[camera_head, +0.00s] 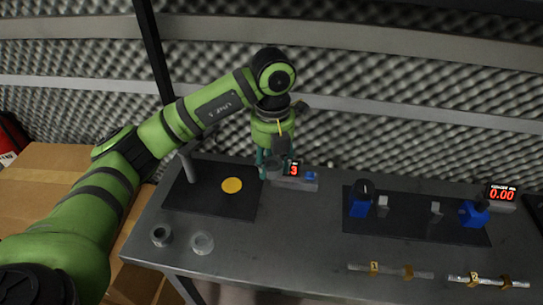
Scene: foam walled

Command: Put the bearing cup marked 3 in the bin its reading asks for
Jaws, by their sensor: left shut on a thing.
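My left gripper (270,163) points down above the back of the grey table. It is shut on a small grey cup (273,172), mostly hidden by the fingers; no mark on it can be read. It is just left of a small grey device with a red-lit display (293,169) and a blue part; the lit figure is too small to read surely. Two other ring-like cups, one dark (160,236) and one light grey (203,243), stand at the table's front left. No bin can be made out. My right gripper is not in view.
A black mat (210,203) with a yellow disc (232,185) and a post lies at left. Another dark plate (405,226) carries blue fixtures; a display (502,193) behind it reads 0.00. Tagged rods lie at the front right. The table's middle (300,225) is clear.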

